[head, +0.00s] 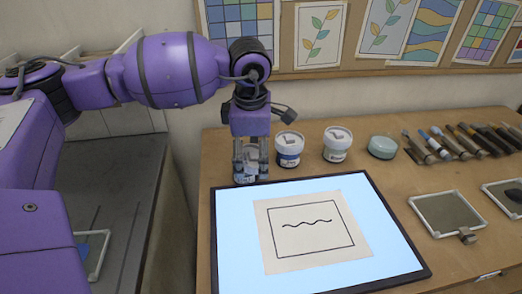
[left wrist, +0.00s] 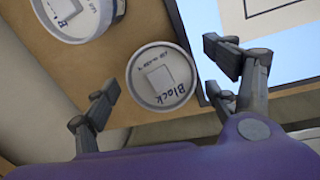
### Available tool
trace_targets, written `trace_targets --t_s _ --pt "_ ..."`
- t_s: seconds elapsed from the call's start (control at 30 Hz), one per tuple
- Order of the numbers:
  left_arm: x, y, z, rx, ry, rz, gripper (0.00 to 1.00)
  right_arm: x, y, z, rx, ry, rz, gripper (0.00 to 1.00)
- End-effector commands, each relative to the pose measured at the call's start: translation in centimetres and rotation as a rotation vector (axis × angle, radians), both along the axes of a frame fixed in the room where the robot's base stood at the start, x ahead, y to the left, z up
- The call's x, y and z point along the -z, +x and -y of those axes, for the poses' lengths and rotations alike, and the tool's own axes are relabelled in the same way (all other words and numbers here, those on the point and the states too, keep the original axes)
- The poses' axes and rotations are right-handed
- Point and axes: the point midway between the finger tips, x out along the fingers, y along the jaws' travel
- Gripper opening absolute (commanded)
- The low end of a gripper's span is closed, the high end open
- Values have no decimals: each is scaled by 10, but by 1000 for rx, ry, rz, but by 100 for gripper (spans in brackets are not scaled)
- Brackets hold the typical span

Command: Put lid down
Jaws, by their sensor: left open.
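A white round lid (left wrist: 163,76) with "Black" written on it and a pale square in its middle shows in the left wrist view, between my left gripper's fingers. I cannot tell whether it sits fully on a jar. In the head view my left gripper (head: 251,168) points down at the back left corner of the table. Its fingers are apart, on either side of a small pale container (head: 245,178) that they partly hide. The fingers also show spread in the left wrist view (left wrist: 165,72). My right gripper is not in view.
Two lidded white jars (head: 289,149) (head: 337,144) and a low pale-green round piece (head: 383,147) stand to the right. A lit panel (head: 235,235) with a paper sheet (head: 348,250) lies in front. Several tools (head: 455,141) and framed panes (head: 447,212) lie further right.

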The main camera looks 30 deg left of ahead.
Motion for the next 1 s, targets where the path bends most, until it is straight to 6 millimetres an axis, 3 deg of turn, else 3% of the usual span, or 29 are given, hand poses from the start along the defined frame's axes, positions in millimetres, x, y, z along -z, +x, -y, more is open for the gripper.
trace_targets --t_s 0.07,0.33,0.4,0.77,1.0 --pt "1 0 0 0 0 -1 78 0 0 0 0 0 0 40" --pt "0 0 0 0 0 -1 43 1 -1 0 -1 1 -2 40" --pt "0 0 0 0 0 -1 39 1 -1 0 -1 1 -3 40" --pt "-7 0 0 -1 0 0 39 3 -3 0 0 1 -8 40" --pt "-40 -5 5 3 -1 2 39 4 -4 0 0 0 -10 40"
